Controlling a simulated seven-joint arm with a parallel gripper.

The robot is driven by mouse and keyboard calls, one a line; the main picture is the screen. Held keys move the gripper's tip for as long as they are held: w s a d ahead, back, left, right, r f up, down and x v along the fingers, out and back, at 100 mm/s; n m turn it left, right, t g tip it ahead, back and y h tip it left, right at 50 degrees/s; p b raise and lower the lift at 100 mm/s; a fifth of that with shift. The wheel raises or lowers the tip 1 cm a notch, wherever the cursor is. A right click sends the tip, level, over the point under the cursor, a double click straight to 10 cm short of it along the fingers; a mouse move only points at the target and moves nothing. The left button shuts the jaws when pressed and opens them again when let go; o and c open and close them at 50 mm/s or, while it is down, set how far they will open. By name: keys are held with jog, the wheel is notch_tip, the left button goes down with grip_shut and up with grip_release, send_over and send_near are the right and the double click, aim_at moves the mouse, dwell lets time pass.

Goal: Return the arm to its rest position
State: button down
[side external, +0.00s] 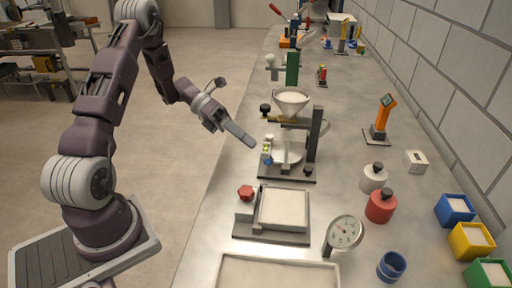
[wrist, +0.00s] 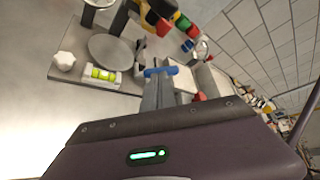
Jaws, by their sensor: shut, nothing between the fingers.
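My gripper (side external: 250,143) is shut and empty in the side external view. It hangs in the air at the left of the funnel stand, near the bench's left edge, with its fingers pointing down to the right. In the wrist view my gripper's narrow grey fingers (wrist: 158,92) are together, with a blue piece at their far end; I cannot tell what it belongs to. My arm is bent, its elbow raised. A sand-filled square tray (side external: 261,222) with a red knob (side external: 245,193) lies on the bench in front of the stand.
The funnel (side external: 291,98) sits in a dark stand (side external: 316,135) close to my gripper. A spirit level (wrist: 100,73) shows in the wrist view. A dial gauge (side external: 344,232), red weight (side external: 380,207) and blue box (side external: 455,208) stand further right. Open floor lies left of the bench.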

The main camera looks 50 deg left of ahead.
jog(key=s+r+v, duration=0.1)
jog(key=v, duration=0.9)
jog(key=s+d+r+m+g+y, duration=0.2)
jog(key=s+d+r+m+y, duration=0.25)
jog(key=d+m, duration=0.35)
jog(key=s+d+r+m+g+y, duration=0.25)
jog(key=d+r+m, duration=0.25)
jog(key=d+m, duration=0.4)
jog(key=s+d+r+m+t+y, duration=0.1)
jog(key=s+d+m+t+y, duration=0.2)
jog(key=s+m+t+y, duration=0.3)
jog(key=s+m, duration=0.5)
jog(key=m, duration=0.4)
jog(key=shift+s+r+m, duration=0.25)
jog(key=shift+r+m, duration=0.05)
jog(key=shift+r, duration=0.05)
